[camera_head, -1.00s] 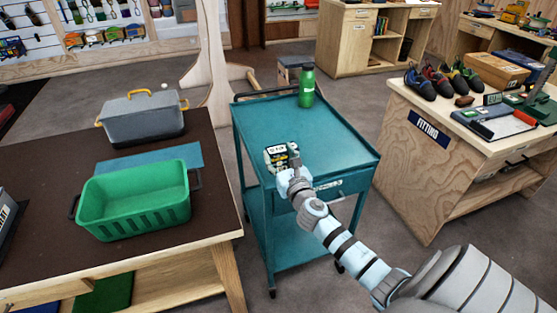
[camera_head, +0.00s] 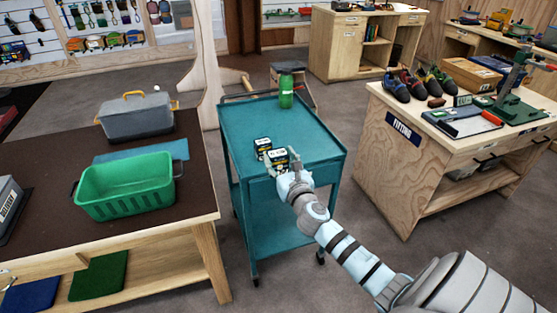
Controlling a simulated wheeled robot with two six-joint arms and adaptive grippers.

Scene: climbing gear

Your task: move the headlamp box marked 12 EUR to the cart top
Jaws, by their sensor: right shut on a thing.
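The teal cart top (camera_head: 315,140) is in the middle of the camera_head view. My right gripper (camera_head: 288,168) reaches over its near edge and is shut on a small black and yellow box with a white label (camera_head: 279,156). I cannot tell whether this held box touches the cart top. A similar second box (camera_head: 262,146) is just behind and left of it, at the cart's left side. The price print on both boxes is too small to read. My left gripper is not in view.
A green bottle (camera_head: 286,92) stands at the cart's far end. A green basket (camera_head: 125,190) and a lidded grey pot (camera_head: 137,116) are on the brown table at left. The fitting counter (camera_head: 395,150) with shoes is at right. The cart's middle and right are clear.

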